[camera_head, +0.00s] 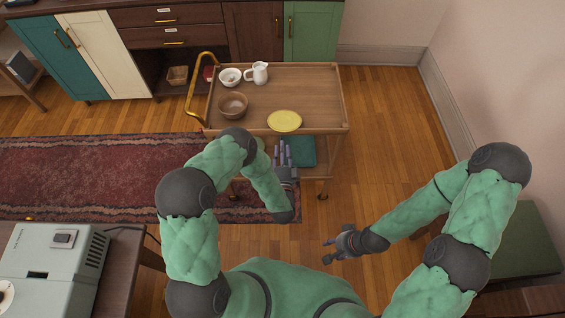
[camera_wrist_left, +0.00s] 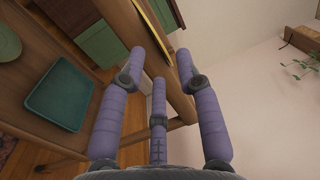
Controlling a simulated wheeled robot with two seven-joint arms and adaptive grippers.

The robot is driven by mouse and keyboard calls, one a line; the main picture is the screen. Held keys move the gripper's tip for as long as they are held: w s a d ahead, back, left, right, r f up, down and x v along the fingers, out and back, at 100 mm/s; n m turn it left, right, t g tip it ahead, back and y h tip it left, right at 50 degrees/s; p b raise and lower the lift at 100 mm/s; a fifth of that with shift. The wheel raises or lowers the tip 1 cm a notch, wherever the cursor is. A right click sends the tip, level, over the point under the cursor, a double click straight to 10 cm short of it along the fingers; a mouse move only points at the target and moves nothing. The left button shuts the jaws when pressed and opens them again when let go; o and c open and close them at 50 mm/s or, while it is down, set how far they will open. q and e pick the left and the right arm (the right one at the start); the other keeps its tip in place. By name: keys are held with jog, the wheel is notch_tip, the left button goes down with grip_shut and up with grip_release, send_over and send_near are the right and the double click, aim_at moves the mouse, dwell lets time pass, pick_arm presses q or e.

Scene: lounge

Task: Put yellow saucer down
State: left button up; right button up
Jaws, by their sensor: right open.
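The yellow saucer (camera_head: 285,121) lies on the top of the wooden cart (camera_head: 310,93), at its near edge and right of the brown bowl. In the left wrist view, a thin yellow strip, likely the saucer's rim (camera_wrist_left: 154,27), shows beyond my fingers. My left gripper (camera_head: 282,150) is at the near side of the cart, just short of the saucer. Its fingers (camera_wrist_left: 160,57) are spread and hold nothing. My right gripper (camera_head: 332,248) is open and empty above the floor, well away from the cart.
A brown bowl (camera_head: 233,104), a white bowl (camera_head: 230,77) and a white jug (camera_head: 257,73) stand on the cart's left part. The cart's top right is clear. A teal tray (camera_head: 303,152) lies on the lower shelf. A brass handle (camera_head: 192,95) rises at the cart's left end.

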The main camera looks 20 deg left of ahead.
pick_arm(q)
jog(key=r+v, duration=0.1)
jog(key=v, duration=0.6)
notch_tip(320, 180, down, 12)
jog(key=s+d+n+g+h, duration=0.2)
jog(key=n+g+h, duration=0.4)
jog(key=n+g, duration=0.3)
jog(key=s+d+r+n+g+h, duration=0.1)
jog(key=s+n+g, duration=0.3)
jog(key=s, duration=0.5)
jog(key=s+d+r+n+g+h, duration=0.1)
jog(key=s+n+g, duration=0.3)
jog(key=s, duration=0.5)
jog(key=shift+g+h+p, duration=0.35)
jog(key=shift+g+h, duration=0.25)
jog(key=shift+h, duration=0.1)
